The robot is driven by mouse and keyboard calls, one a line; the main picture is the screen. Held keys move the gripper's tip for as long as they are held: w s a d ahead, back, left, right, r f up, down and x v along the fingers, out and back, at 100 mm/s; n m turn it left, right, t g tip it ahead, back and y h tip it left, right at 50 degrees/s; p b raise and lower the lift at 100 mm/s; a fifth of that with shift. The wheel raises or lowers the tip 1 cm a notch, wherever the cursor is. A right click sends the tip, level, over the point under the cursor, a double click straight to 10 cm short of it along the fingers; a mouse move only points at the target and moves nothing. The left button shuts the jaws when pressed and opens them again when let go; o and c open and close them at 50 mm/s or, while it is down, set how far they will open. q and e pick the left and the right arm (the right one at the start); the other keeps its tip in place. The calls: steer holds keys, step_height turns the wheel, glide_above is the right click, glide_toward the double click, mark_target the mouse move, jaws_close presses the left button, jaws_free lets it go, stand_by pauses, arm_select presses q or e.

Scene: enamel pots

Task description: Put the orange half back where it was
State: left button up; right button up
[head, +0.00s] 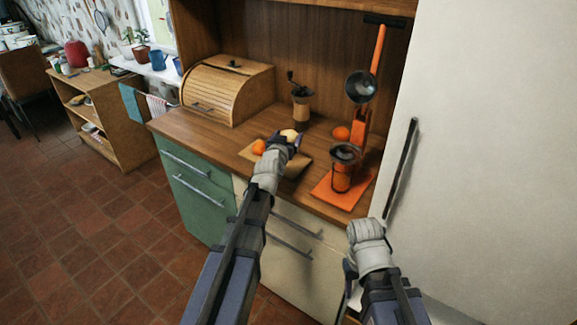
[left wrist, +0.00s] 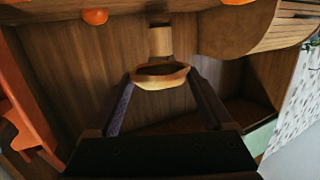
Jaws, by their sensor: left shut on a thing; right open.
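A whole orange (head: 259,146) is at the left of the board. The orange juice press (head: 345,178) stands to the right, its lever arm raised. Another orange (head: 341,133) lies behind, by the press. My right gripper (head: 349,285) is open, low in front of the counter and partly hidden by its own wrist.
A wooden bread box (head: 228,90) stands at the back left and a coffee grinder (head: 301,105) behind the board. The worktop (head: 190,130) is clear in front of the bread box. A tall white door (head: 470,150) closes off the right side.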

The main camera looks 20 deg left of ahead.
arm_select(q)
steer(key=b, duration=0.6)
glide_above(288, 165)
steer(key=shift+f, duration=3.15)
steer(key=shift+f, duration=0.1)
step_height(288, 165, down, 4)
steer(key=b, duration=0.3)
steer(key=shift+r+b, duration=0.25)
steer(key=shift+b, duration=0.1)
steer(key=shift+f, duration=0.15)
steer(key=o, duration=1.3)
steer(key=shift+r, duration=0.3)
steer(key=s, duration=0.4)
steer(key=s+r+p, duration=0.1)
steer(key=s, duration=0.6)
steer(key=shift+s+d+r+p, duration=0.15)
steer(key=shift+s+r+p, duration=0.15)
steer(key=shift+s+p, duration=0.1)
